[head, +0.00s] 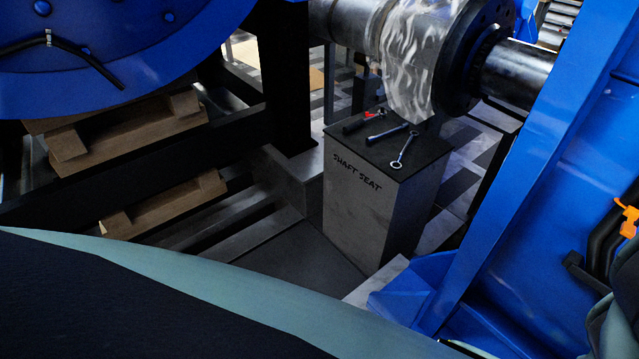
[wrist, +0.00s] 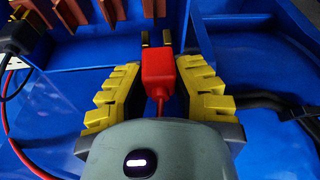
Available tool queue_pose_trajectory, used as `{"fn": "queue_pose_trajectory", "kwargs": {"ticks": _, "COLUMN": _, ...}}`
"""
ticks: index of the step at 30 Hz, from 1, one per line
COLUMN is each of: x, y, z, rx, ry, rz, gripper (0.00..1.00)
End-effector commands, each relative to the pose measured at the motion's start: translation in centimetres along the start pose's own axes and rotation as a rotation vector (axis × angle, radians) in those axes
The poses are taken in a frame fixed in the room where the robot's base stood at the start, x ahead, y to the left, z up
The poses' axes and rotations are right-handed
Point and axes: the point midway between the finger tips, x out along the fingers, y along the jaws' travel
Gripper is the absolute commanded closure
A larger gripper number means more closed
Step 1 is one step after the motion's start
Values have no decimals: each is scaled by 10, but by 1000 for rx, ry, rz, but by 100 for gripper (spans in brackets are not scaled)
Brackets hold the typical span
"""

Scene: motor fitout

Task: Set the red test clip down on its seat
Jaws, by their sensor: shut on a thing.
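The red test clip (wrist: 158,72) is a red block between my gripper's (wrist: 161,68) yellow ribbed fingers in the wrist view. My gripper is shut on it. A red lead runs back from the clip towards my palm. Two small dark and brass-coloured prongs (wrist: 167,39) show just beyond the clip, in front of a blue wall. I cannot tell whether they belong to the clip or to its seat, nor whether the clip touches anything there. The clip does not show clearly in the head view.
In the wrist view, copper-brown bars (wrist: 112,10) stand at the top, and a black clip (wrist: 17,36) with a dark lead is at upper left. Dark cables (wrist: 285,104) lie at right. The head view shows a grey pedestal (head: 365,215) marked SHAFT SEAT, holding several tools.

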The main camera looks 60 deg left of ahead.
Motion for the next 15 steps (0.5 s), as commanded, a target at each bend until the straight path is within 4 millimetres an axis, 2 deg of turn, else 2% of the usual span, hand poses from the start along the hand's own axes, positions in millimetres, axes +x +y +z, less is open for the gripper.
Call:
{"fn": "queue_pose_trajectory", "kwargs": {"ticks": 1, "x": 8, "y": 0, "z": 3, "rx": 0, "ry": 0, "rz": -1, "gripper": 100}}
{"fn": "queue_pose_trajectory", "kwargs": {"ticks": 6, "x": 24, "y": 0, "z": 8, "rx": -1, "ry": 0, "rz": -2, "gripper": 100}}
{"fn": "queue_pose_trajectory", "kwargs": {"ticks": 15, "x": 38, "y": 0, "z": 12, "rx": -4, "ry": 0, "rz": 0, "gripper": 100}}
